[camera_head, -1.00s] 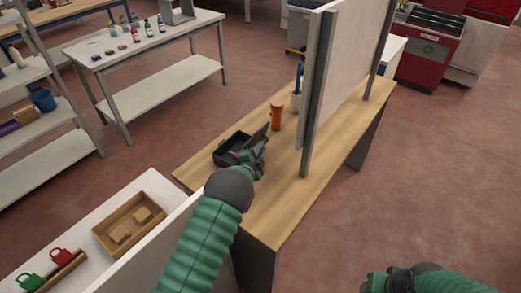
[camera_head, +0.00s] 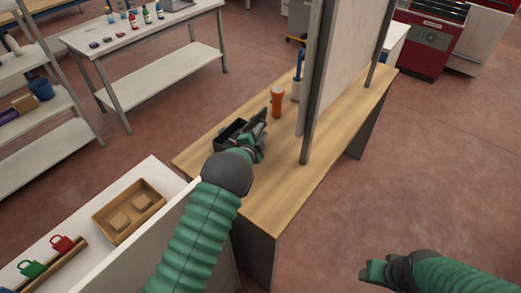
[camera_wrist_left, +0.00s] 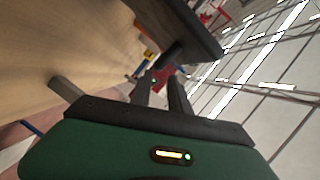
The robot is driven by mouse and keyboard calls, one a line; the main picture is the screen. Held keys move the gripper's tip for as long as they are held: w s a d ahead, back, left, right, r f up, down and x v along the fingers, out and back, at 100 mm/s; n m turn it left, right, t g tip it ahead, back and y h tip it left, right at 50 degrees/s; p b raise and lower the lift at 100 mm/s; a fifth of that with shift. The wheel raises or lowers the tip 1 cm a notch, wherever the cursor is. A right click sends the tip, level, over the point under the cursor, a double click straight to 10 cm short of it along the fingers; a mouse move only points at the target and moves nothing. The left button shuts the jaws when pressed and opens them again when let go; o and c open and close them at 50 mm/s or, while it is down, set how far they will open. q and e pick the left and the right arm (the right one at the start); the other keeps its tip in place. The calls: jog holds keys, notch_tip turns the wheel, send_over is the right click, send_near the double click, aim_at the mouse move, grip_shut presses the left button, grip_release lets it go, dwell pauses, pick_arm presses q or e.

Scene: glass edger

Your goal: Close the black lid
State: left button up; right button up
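A small black box (camera_head: 229,134) sits on the wooden table. Its black lid (camera_head: 260,118) appears raised on the box's right side, partly hidden by my gripper. My left gripper (camera_head: 259,143) is at the box's right side, close to the lid. In the left wrist view, the two fingers (camera_wrist_left: 160,92) are apart with a gap between them, and a dark slab (camera_wrist_left: 185,22), likely the lid, is just beyond and above them. I cannot tell whether they touch. My right gripper (camera_head: 370,271) is low at the right, away from the table; its opening is unclear.
An orange bottle (camera_head: 277,102) stands behind the lid on the wooden table (camera_head: 290,185). An upright panel (camera_head: 345,70) rises along the table's right side.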

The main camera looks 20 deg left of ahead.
pick_arm(q)
jog(key=s+d+r+b, duration=0.1)
jog(key=s+d+b, duration=0.1)
jog(key=s, duration=0.5)
jog(key=s+d+r+b, duration=0.1)
jog(key=s+d+r, duration=0.1)
jog(key=s, duration=0.6)
jog(key=shift+s+d+b, duration=0.15)
jog(key=shift+d+b, duration=0.25)
